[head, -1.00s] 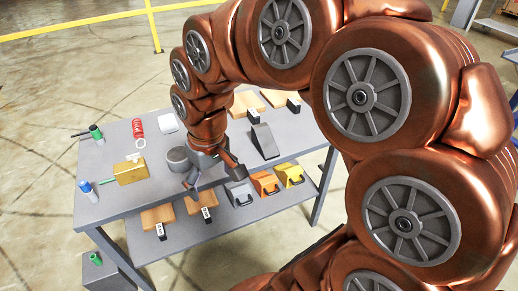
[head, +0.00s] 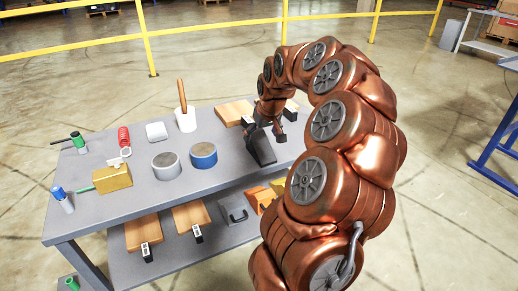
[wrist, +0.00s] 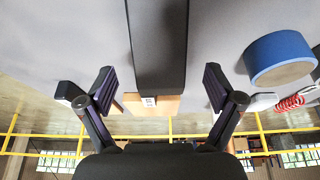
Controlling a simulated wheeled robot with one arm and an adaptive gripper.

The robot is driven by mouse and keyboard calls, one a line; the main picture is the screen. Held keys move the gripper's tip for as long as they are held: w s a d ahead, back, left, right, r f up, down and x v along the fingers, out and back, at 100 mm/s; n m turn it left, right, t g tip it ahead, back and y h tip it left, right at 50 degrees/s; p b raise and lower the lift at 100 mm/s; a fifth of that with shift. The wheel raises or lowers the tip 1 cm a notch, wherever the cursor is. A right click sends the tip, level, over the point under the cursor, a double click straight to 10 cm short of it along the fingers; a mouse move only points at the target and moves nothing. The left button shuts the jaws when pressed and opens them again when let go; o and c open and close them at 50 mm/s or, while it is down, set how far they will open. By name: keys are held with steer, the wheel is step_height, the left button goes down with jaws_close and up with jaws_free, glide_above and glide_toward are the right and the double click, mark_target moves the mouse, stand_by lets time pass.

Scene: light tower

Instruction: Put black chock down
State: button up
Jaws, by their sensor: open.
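The black chock (head: 261,149) is a dark wedge that rests on the grey table top toward its right end. My gripper (head: 266,131) is over its far end with the fingers spread. In the wrist view the chock (wrist: 159,40) is a long dark block between the two fingers of my gripper (wrist: 159,88). A gap shows on each side, so neither finger touches it. Part of its far end is hidden by my gripper in the head view.
A blue-sided can (head: 203,156) and a grey can (head: 166,166) stand left of the chock. A wooden board (head: 233,112) lies behind it. Grey (head: 233,211) and orange (head: 261,197) chocks sit on the lower shelf. The table's front middle is clear.

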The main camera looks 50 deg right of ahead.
mark_target(257, 134)
steer(key=shift+w+x, duration=0.2)
steer(key=shift+x, duration=2.85)
steer(key=shift+d+r, duration=0.15)
steer(key=shift+r, duration=0.05)
jaws_close()
steer(key=shift+r, duration=0.1)
steer(key=shift+r, duration=1.85)
steer(key=s+a+r, duration=0.1)
steer(key=s+a, duration=0.8)
steer(key=s, duration=0.3)
steer(key=shift+s+a, duration=0.35)
steer(key=shift+s, duration=0.05)
steer(key=shift+r, duration=0.1)
